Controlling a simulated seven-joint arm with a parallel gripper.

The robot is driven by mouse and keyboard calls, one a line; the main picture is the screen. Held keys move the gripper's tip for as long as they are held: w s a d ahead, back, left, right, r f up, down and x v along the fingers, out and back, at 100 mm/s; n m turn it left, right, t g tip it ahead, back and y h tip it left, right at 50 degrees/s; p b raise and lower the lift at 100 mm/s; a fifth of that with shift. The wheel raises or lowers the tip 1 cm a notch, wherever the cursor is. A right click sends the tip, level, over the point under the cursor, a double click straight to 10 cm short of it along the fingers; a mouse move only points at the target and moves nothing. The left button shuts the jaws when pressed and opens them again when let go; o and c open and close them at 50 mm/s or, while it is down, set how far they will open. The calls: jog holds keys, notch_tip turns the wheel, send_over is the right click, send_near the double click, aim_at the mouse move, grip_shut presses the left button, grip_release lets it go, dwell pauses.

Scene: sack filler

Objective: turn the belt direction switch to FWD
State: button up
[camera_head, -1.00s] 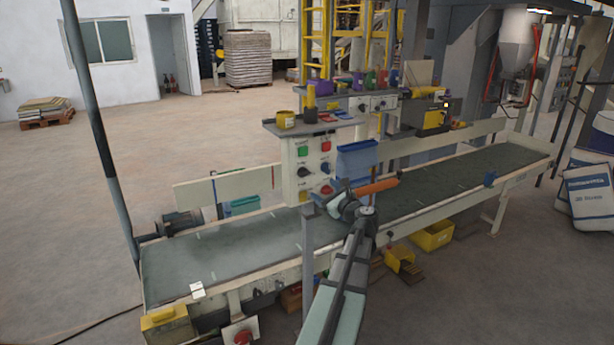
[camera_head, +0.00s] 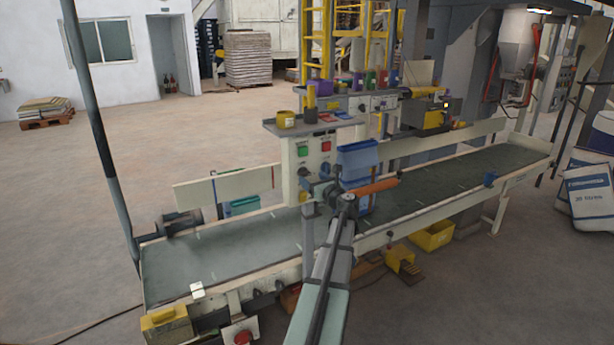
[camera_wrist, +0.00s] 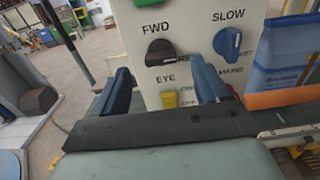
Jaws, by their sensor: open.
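The black belt direction switch (camera_wrist: 160,52) is a knob on the cream control panel, under the label FWD, in the wrist view. Its grip looks turned roughly sideways, and the lettering beside it is partly covered. It shows small in the head view (camera_head: 303,171), on the panel's left side. My gripper (camera_wrist: 162,77) is open and empty in front of the panel, with its two blue fingers spread. The switch appears just above and between the fingertips, apart from them. In the head view my gripper (camera_head: 316,190) covers the panel's lower right part.
A blue knob (camera_wrist: 228,42) marked SLOW sits right of the switch, close to the right finger. A yellow selector (camera_wrist: 169,98) is below, between the fingers. The conveyor belt (camera_head: 250,245) runs beneath.

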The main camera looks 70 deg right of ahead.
aim_at(306, 174)
jog(key=shift+x, duration=2.6)
jog(key=shift+c, duration=0.4)
jog(key=c, duration=1)
